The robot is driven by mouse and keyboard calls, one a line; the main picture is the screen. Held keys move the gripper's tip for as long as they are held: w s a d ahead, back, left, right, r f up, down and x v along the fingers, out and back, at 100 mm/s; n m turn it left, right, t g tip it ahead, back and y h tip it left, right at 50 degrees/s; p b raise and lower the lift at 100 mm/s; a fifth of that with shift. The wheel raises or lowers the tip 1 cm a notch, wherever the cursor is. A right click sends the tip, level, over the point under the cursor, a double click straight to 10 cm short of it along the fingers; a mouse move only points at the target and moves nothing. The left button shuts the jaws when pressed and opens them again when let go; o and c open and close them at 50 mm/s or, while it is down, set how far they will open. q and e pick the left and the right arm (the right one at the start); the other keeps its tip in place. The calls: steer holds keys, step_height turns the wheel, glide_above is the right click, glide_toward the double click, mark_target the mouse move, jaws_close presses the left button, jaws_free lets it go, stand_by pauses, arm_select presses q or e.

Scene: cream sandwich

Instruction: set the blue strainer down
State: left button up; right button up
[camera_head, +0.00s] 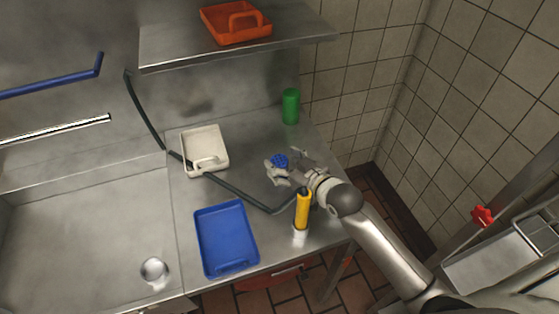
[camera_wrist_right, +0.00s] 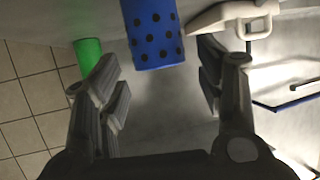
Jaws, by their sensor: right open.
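The blue strainer (camera_head: 280,160) is small in the head view, on the right part of the steel counter, right at the fingertips of my right gripper (camera_head: 287,170). In the right wrist view the strainer (camera_wrist_right: 153,35) is a blue cylinder with dark holes, at the top middle. There my right gripper (camera_wrist_right: 160,80) is open, with a clear gap between its fingers and the strainer at or just past their tips. I see no finger pressed on it. Its base is hidden, so its contact with the counter cannot be made out. My left gripper is not in view.
A white tray (camera_head: 186,155), a blue tray (camera_head: 204,240) and a green canister (camera_head: 291,106) stand on the counter. A dark hose with a yellow handle (camera_head: 303,210) lies across it, close to my right arm. An orange tray (camera_head: 215,30) is on the shelf (camera_head: 170,50). A sink (camera_head: 80,240) is at left.

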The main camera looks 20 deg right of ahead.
steer(key=shift+v, duration=2.1)
steer(key=shift+r, duration=0.1)
